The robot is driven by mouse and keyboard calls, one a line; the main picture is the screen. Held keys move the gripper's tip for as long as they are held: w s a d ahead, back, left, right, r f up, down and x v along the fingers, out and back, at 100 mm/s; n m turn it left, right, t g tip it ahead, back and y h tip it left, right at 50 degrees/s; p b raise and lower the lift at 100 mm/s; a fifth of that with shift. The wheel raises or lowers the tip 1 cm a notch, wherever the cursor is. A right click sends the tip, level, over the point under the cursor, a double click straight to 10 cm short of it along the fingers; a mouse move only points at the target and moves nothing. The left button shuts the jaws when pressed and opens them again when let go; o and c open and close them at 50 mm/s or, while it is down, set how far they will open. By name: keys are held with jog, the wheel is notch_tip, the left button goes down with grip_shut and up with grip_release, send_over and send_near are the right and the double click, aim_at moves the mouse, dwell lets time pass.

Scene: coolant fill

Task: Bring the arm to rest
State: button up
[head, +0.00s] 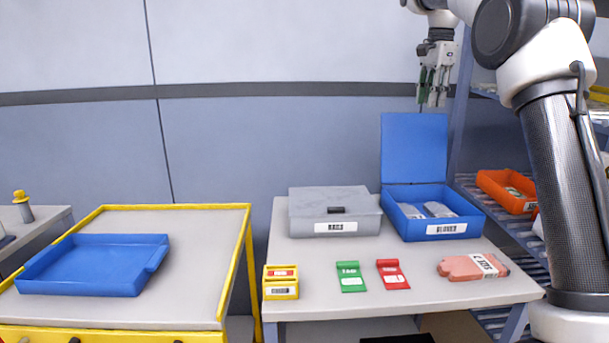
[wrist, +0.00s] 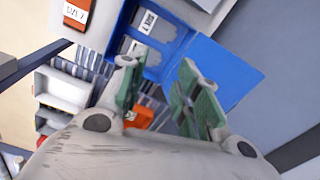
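My gripper (head: 433,97) hangs in the air at the upper right of the head view, fingers pointing down. It is above the raised lid of the blue box. In the wrist view my gripper (wrist: 158,92) shows two green-padded fingers apart, with nothing held between them. My arm comes in from the right side of the head view, in front of the shelf. The blue box (head: 448,229) stands open on the table, with pale packets inside; it also shows in the wrist view (wrist: 205,62).
The grey table (head: 340,292) holds a closed grey case (head: 335,214), a yellow box (head: 281,283), green (head: 351,277) and red (head: 393,274) tags and a pink packet (head: 462,267). A yellow-edged cart (head: 200,270) with a blue tray (head: 90,270) stands left. A shelf with an orange bin (head: 500,192) stands right.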

jog(key=s+f+n, duration=0.4)
jog(key=f+n, duration=0.4)
jog(key=f, duration=0.1)
jog(key=s+f+n+t, duration=0.1)
jog(key=s+f+n, duration=0.1)
jog(key=s, duration=1)
jog(key=s+d+f+n+t, duration=0.1)
jog(key=s+f+n, duration=0.1)
jog(key=s, duration=1)
jog(key=s+d+f+n+t, duration=0.1)
jog(key=s+f, duration=0.3)
jog(key=s, duration=0.8)
jog(key=shift+s+d+f+n, duration=0.2)
jog(key=shift+s+n, duration=0.2)
jog(key=shift+n, duration=0.5)
